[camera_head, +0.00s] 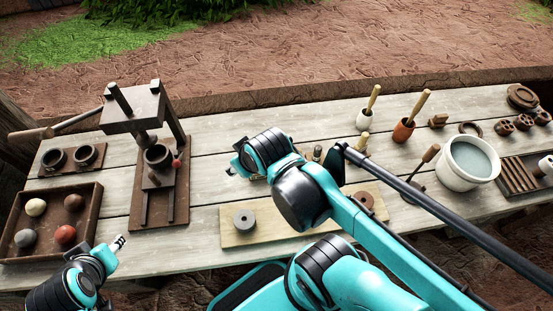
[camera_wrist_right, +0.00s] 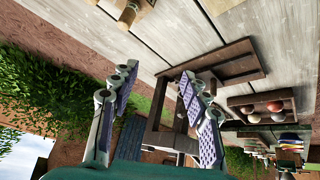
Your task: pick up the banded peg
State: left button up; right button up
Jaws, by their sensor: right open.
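Short upright pegs (camera_head: 317,153) stand behind my right wrist in the head view, largely covered by my arm. I cannot tell which of them is banded. In the right wrist view, a light wooden piece with a rounded peg-like end (camera_wrist_right: 129,14) shows at the top edge, beyond the fingers. My right gripper (camera_wrist_right: 157,85) is open with nothing between its fingers. In the head view its fingers are mostly hidden by the wrist. My left gripper (camera_head: 118,242) is at the table's front left, by the tray; its finger gap is unclear.
A dark press (camera_head: 145,110) with a long handle stands at left. A tray (camera_head: 96,214) of coloured balls lies in front of it. A pale board (camera_head: 232,238) with a grey ring lies at front centre. A white pot (camera_head: 459,182) and handled tools stand at right.

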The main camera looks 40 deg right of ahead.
jog(key=w+d+f+n+g, duration=0.1)
jog(key=d+f+n+g, duration=0.1)
jog(key=d+n, duration=0.2)
jog(key=w+d+f+n+g+p, duration=0.1)
jog(key=d+f+n+g, duration=0.1)
jog(key=d+n, duration=0.3)
jog(key=w+d+f+n+g, duration=0.2)
jog(key=d+f+n, duration=0.1)
jog(key=d+n, duration=0.1)
jog(key=shift+d+f+p, duration=0.35)
jog(key=shift+d+f, duration=0.05)
jog(key=shift+d, duration=0.15)
jog(key=shift+d+f+n, duration=0.15)
jog(key=shift+f+n, duration=0.05)
jog(key=shift+n, duration=0.2)
notch_tip(320, 180, down, 7)
jog(key=b, duration=0.3)
jog(key=shift+s, duration=0.1)
jog(key=shift+f+b, duration=0.3)
jog(key=shift+f, duration=0.1)
jog(key=shift+r, duration=0.1)
jog(key=shift+c, duration=1)
grip_shut()
